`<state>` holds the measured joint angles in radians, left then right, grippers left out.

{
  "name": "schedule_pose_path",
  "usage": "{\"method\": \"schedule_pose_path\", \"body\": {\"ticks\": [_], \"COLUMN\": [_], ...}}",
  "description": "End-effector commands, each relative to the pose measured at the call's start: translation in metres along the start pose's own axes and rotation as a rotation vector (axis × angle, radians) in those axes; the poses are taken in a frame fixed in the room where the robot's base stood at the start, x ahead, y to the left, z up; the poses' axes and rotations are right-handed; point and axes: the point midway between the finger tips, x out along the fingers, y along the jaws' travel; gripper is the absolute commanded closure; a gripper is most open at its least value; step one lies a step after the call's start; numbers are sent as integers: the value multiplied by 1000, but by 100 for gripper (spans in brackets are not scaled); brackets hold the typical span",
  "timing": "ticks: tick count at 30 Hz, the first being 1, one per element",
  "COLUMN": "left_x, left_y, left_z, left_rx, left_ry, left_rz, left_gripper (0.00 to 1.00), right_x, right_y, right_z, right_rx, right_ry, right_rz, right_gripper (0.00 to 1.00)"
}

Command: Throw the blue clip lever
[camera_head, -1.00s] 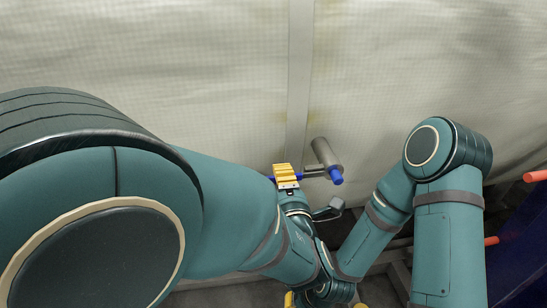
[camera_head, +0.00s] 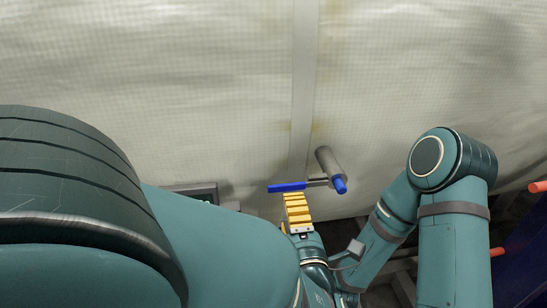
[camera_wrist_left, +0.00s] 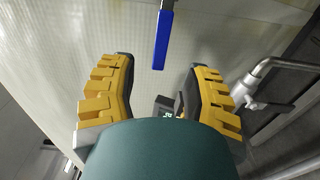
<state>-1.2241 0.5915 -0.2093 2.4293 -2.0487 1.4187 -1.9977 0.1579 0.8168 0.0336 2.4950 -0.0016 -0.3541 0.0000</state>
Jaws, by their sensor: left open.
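The blue clip lever (camera_head: 288,187) sticks out to the left, roughly level, from a grey cylindrical fitting (camera_head: 327,163) on the pale wall. A blue cap (camera_head: 340,185) ends the fitting. My left gripper (camera_head: 294,199) is just below the lever handle in the head view, its yellow ribbed fingers pointing up towards it. In the left wrist view, the left gripper (camera_wrist_left: 161,66) is open and empty. The blue lever (camera_wrist_left: 163,40) shows between and ahead of its fingers, its tip near fingertip level; contact cannot be told. My right gripper is out of view.
The pale quilted wall (camera_head: 150,90) fills the background, with a vertical strip (camera_head: 304,80) behind the lever. A dark grey box (camera_head: 195,192) sits left of it. A metal pipe handle (camera_wrist_left: 265,75) is right of the left gripper. Orange-red bars (camera_head: 540,187) are at far right.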

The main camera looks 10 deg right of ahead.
Motion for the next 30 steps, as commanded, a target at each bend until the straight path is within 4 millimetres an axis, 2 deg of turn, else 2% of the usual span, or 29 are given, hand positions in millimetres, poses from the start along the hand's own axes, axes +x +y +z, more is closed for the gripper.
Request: {"method": "schedule_pose_path", "body": {"ticks": [3, 9, 14, 23, 26, 29, 30], "left_x": [-22, -44, -49, -47, -38, -28, -25], "left_y": [0, 0, 0, -4, -27, -72, -95], "left_z": [1, 0, 0, -2, -17, -45, -59], "left_rx": [0, 0, 1, -8, -56, -166, -229], "left_ry": [-3, -1, -2, 10, 71, 202, 277], "left_rz": [1, 1, 2, -14, -90, -233, -302], "left_gripper": [52, 52, 52, 52, 52, 52, 52], "right_x": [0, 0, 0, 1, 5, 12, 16], "right_y": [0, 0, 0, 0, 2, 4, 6], "right_z": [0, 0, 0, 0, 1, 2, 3], "right_rx": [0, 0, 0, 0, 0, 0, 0], "right_ry": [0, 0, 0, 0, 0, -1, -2], "right_rz": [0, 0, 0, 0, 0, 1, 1], "right_gripper": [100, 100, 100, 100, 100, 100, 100]}}
